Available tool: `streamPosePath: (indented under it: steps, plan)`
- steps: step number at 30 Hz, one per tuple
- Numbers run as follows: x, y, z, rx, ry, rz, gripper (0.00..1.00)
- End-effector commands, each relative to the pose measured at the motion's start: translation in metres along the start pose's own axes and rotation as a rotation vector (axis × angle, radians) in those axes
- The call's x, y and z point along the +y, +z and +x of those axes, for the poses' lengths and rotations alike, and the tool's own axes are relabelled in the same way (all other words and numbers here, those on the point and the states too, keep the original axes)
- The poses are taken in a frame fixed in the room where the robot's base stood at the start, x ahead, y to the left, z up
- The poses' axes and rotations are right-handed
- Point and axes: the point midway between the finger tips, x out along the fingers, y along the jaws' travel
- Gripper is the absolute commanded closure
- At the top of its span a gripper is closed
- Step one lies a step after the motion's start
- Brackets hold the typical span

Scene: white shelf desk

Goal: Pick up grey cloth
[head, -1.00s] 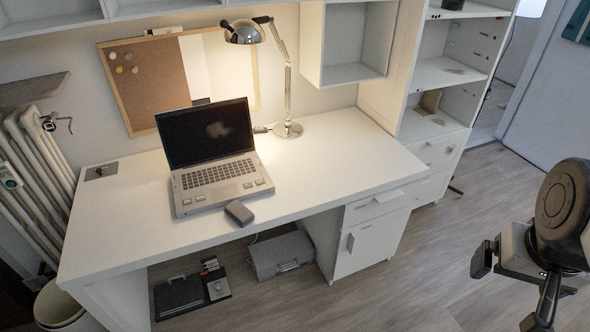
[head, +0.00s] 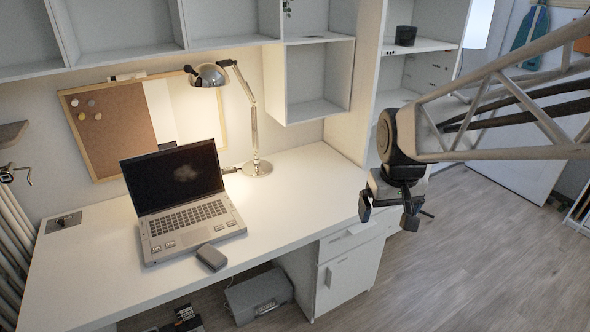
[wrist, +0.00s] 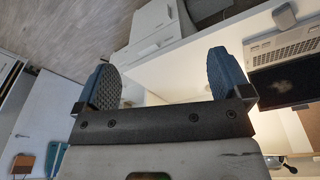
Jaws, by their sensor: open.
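I cannot make out a grey cloth for certain in either view. A small dark grey item (head: 211,257) lies on the desk near its front edge, just in front of the laptop; it looks like a firm, rounded block, and I cannot tell if it is cloth. It also shows at the top right of the wrist view (wrist: 284,15). My gripper (head: 387,213) is open and empty, in the air at the right end of the desk, well to the right of that item. In the wrist view its two blue pads (wrist: 166,84) are wide apart with nothing between them.
The open laptop (head: 188,221) stands on the left half of the white desk (head: 300,195). A chrome lamp (head: 257,165) stands behind it. The desk's right half is clear. Wall shelves (head: 125,30) hang above; a tall shelf unit (head: 370,90) is partly hidden behind my arm.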

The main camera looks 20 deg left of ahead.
Motion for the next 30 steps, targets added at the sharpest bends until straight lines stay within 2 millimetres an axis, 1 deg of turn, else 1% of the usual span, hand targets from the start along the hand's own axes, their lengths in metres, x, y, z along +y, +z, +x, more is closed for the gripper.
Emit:
streamPosePath:
  steps: [1, 3, 8, 15, 18, 23, 29, 30]
  plan:
    - [-0.009, -0.013, 0.007, -0.008, -0.004, -0.026, 0.04]
    - [-0.021, -0.030, 0.015, -0.014, -0.008, -0.059, 0.04]
    - [-0.051, -0.066, 0.036, -0.026, -0.018, -0.135, 0.04]
    - [-0.103, -0.115, 0.072, -0.047, -0.031, -0.249, 0.04]
    - [-0.128, -0.134, 0.089, -0.053, -0.037, -0.296, 0.04]
    - [-0.171, -0.159, 0.119, -0.068, -0.045, -0.372, 0.04]
    - [-0.228, -0.184, 0.159, -0.084, -0.054, -0.467, 0.04]
    - [-0.240, -0.188, 0.168, -0.087, -0.056, -0.487, 0.04]
